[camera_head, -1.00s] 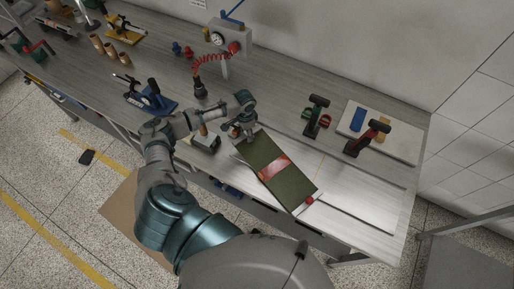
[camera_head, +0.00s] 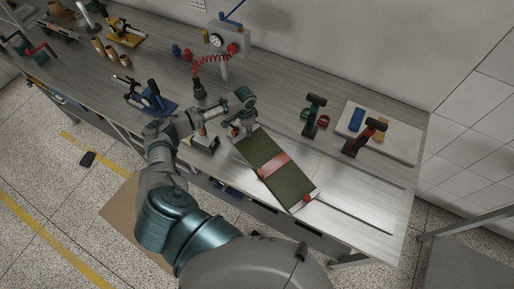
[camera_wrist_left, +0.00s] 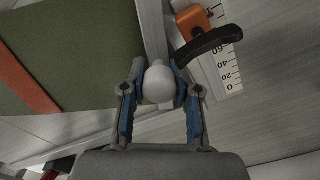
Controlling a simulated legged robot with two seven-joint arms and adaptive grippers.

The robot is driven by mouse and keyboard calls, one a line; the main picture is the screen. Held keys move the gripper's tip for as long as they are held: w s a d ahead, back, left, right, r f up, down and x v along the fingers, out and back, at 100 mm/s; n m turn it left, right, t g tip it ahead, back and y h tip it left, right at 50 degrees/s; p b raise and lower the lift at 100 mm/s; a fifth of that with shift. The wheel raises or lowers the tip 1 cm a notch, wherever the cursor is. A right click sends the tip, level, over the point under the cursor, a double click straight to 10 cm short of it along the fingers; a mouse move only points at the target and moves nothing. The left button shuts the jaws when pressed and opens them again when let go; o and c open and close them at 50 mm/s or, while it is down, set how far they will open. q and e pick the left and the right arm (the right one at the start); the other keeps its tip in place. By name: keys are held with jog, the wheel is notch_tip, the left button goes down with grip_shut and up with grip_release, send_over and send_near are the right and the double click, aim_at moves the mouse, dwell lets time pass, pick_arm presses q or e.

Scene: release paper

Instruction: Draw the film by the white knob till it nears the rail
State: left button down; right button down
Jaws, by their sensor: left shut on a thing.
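The film is a dark green sheet (camera_head: 255,147) with an orange-red band (camera_head: 274,163) across it, lying slanted on the front of the bench. It also shows in the left wrist view (camera_wrist_left: 85,45). A white knob (camera_wrist_left: 160,84) is at its edge in the wrist view. My left gripper (camera_wrist_left: 160,95) is shut on the white knob, with a blue-lined finger on each side. In the head view the gripper (camera_head: 237,130) is at the film's upper left end, and the knob is hidden there. I cannot tell which strip is the rail. The right gripper is not in view.
A scale (camera_wrist_left: 226,65) with an orange block (camera_wrist_left: 193,22) and a black lever (camera_wrist_left: 210,46) is close to the gripper. Two black-handled tools (camera_head: 313,115) and a pale board (camera_head: 400,146) stand to the right. The metal plate (camera_head: 365,200) right of the film is bare.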

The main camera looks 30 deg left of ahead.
pick_arm(q)
jog(key=shift+w+d+f, duration=0.15)
jog(key=shift+w+f, duration=0.05)
jog(key=shift+w, duration=0.1)
jog(key=shift+w+a+r+b, duration=0.15)
jog(key=shift+w+b, duration=0.1)
jog(key=shift+w, duration=0.25)
jog(key=shift+w+a+r+b, duration=0.1)
jog(key=shift+w+b, duration=0.1)
jog(key=shift+w, duration=0.25)
jog(key=shift+w+d, duration=0.15)
jog(key=shift+w, duration=0.15)
jog(key=shift+w+a+f, duration=0.25)
jog(key=shift+a, duration=0.05)
jog(key=shift+s+a+f, duration=0.1)
jog(key=shift+s+a, duration=0.15)
jog(key=c, duration=1.4)
grip_release()
jog(key=shift+f, duration=0.1)
jog(key=shift+d, duration=0.15)
